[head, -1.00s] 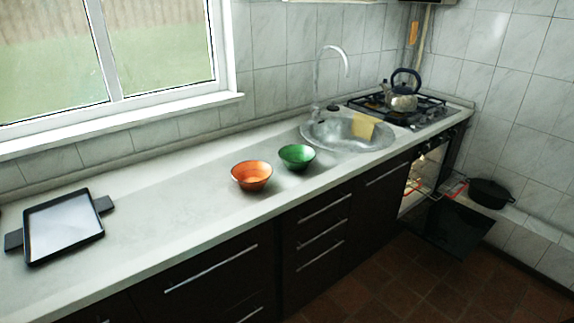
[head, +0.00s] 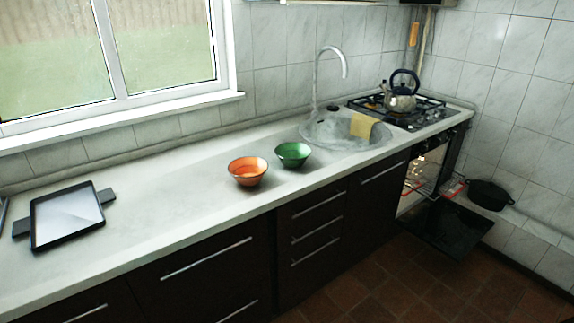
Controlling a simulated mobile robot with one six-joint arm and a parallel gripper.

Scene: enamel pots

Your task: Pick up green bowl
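The green bowl (head: 293,156) stands upright on the light countertop, just left of the sink. An orange bowl (head: 248,171) stands close beside it, to its left and a little nearer the front edge. Both bowls look empty inside. My gripper is not in view.
The sink (head: 345,134) with a tall tap and a yellow cloth (head: 363,126) lies right of the bowls. A kettle (head: 401,97) stands on the gas hob (head: 412,113). The oven door (head: 446,229) hangs open. A dark tray (head: 66,217) lies at left. Counter between tray and bowls is clear.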

